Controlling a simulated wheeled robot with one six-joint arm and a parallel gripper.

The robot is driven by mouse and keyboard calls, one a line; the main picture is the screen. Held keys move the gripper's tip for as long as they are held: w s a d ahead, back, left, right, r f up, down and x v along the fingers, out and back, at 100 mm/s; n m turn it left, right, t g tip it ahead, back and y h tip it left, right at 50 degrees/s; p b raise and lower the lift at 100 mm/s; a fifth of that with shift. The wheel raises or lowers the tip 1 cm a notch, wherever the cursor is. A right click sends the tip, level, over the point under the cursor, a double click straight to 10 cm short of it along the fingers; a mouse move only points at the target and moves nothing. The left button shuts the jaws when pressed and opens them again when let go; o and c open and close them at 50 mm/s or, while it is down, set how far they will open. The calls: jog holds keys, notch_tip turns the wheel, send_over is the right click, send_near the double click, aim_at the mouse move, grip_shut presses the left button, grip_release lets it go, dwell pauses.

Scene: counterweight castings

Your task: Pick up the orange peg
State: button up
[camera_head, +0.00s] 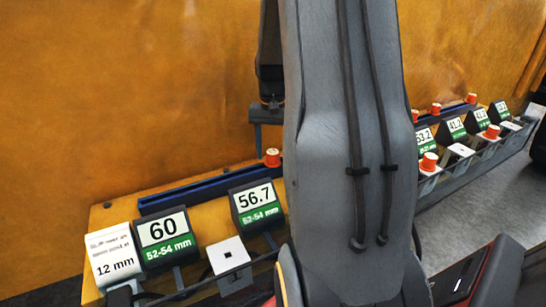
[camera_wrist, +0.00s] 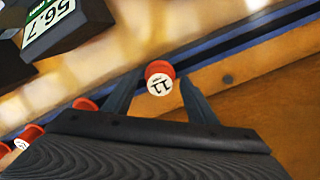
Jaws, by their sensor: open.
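Several orange pegs are in view, so the pictures alone do not single one out. One orange peg (camera_head: 272,158) stands by the blue rail behind the 56.7 sign, below my gripper (camera_head: 266,115) in the head view. In the wrist view an orange peg (camera_wrist: 159,69) with a white top marked 11 appears between the two open fingers of my gripper (camera_wrist: 160,83). It looks like the same peg. The gripper is above it and empty; contact is not visible. My arm hides the middle of the bench in the head view.
More orange pegs (camera_head: 429,161) stand at the right among numbered signs. Signs 60 (camera_head: 164,238) and 56.7 (camera_head: 257,205) stand left of my arm. A blue rail (camera_head: 192,190) runs behind them, before an orange-brown wall (camera_head: 130,80).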

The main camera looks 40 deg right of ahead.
aim_at(273, 152)
jog(key=c, duration=1.2)
jog(key=shift+o, duration=0.2)
jog(key=shift+r, duration=0.15)
notch_tip(273, 152, up, 9)
jog(key=shift+b, duration=1.25)
jog(key=shift+r, duration=0.4)
